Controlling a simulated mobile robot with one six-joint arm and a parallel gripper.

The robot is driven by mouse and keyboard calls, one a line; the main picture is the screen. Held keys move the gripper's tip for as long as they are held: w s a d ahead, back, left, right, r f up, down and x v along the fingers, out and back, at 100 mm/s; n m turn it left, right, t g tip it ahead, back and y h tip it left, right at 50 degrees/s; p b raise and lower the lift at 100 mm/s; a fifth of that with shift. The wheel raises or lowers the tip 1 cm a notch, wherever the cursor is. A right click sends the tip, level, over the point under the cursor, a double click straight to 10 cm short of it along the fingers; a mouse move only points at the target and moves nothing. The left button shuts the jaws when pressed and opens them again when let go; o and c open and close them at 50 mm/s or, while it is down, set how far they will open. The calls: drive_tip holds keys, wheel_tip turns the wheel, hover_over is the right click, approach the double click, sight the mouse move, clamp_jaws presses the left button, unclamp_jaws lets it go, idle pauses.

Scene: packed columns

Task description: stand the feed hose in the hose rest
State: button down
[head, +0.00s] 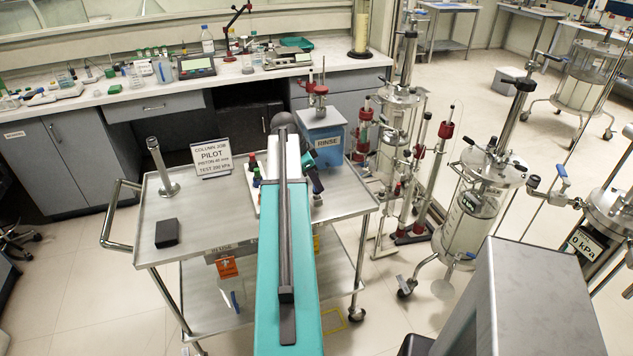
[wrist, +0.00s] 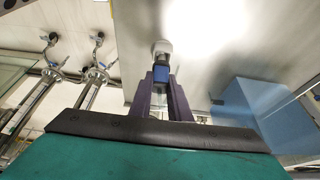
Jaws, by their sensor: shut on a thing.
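My gripper (head: 315,182) is over the right part of the steel cart top, partly hidden behind my teal arm in the head view. In the wrist view its two purple fingers (wrist: 162,98) are shut on a blue piece (wrist: 160,76), which appears to be part of the feed hose. A white round end (wrist: 162,47) shows just beyond it. The rest of the hose cannot be made out. A steel post on a round base (head: 161,168) stands upright on the cart's left side, apart from my gripper. It looks like the hose rest, but I cannot be sure.
The cart top (head: 215,215) is clear at its front middle. A white board with coloured fittings (head: 256,170) is beside my arm. A blue RINSE box (head: 325,138) stands behind; glass columns (head: 472,222) crowd the right.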

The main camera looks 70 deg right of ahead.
drive_tip(key=shift+f+b, duration=0.4)
drive_tip(key=shift+f, duration=0.25)
drive_tip(key=c, duration=1.6)
unclamp_jaws()
drive_tip(key=shift+r, duration=0.2)
drive_tip(key=shift+b+v, duration=1.6)
drive_tip(key=shift+v, duration=5.15)
